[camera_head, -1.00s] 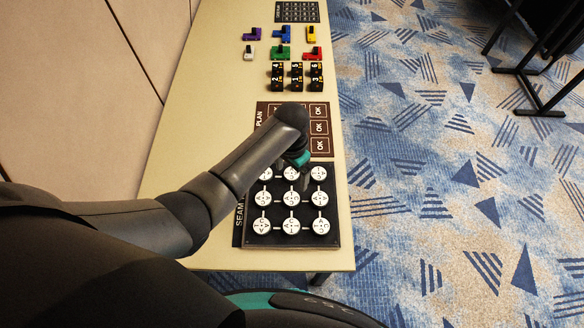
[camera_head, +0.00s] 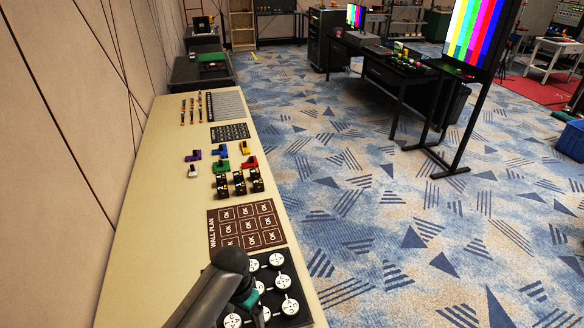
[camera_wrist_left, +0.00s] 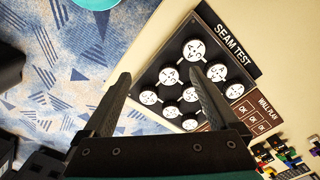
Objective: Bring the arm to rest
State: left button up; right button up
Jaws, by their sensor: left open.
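My left arm comes in from the bottom of the head view, and its wrist covers part of the black seam test board (camera_head: 296,312). My left gripper (camera_wrist_left: 158,95) is open and empty in the left wrist view, its two dark fingers spread apart. The seam test board also shows in the left wrist view (camera_wrist_left: 152,78), beyond the fingers, with several white round discs on it. The fingertips in the head view are mostly hidden by the wrist. My right gripper is not in view.
The long beige table (camera_head: 150,215) carries a brown wall plan board (camera_head: 247,226), black numbered blocks (camera_head: 239,183) and small coloured pieces (camera_head: 221,151). A black desk (camera_head: 385,70) and a screen showing colour bars (camera_head: 478,35) stand right. Patterned carpet (camera_head: 340,170) lies open between them.

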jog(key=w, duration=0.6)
pick_arm(q)
jog(key=s+a+r+n+t, duration=0.2)
jog(key=s+a+r, duration=0.1)
jog(key=s+r, duration=0.4)
jog(key=s+a+r+n+t, duration=0.2)
jog(key=s+r, duration=0.4)
jog(key=s, duration=0.4)
notch_tip(320, 180, down, 31)
jog(key=s+g+b, duration=0.2)
jog(key=b, duration=0.8)
jog(key=s+a+f+b, duration=0.1)
jog(key=s+f+b, duration=0.4)
jog(key=f, duration=0.7)
jog(key=s+a+f+g+b, duration=0.1)
jog(key=s+f+b, duration=0.4)
jog(key=s+f, duration=0.5)
notch_tip(320, 180, down, 3)
jog(key=shift+s+a+f+m, duration=0.1)
jog(key=shift+s+a+m, duration=0.15)
jog(key=shift+a+m, duration=0.1)
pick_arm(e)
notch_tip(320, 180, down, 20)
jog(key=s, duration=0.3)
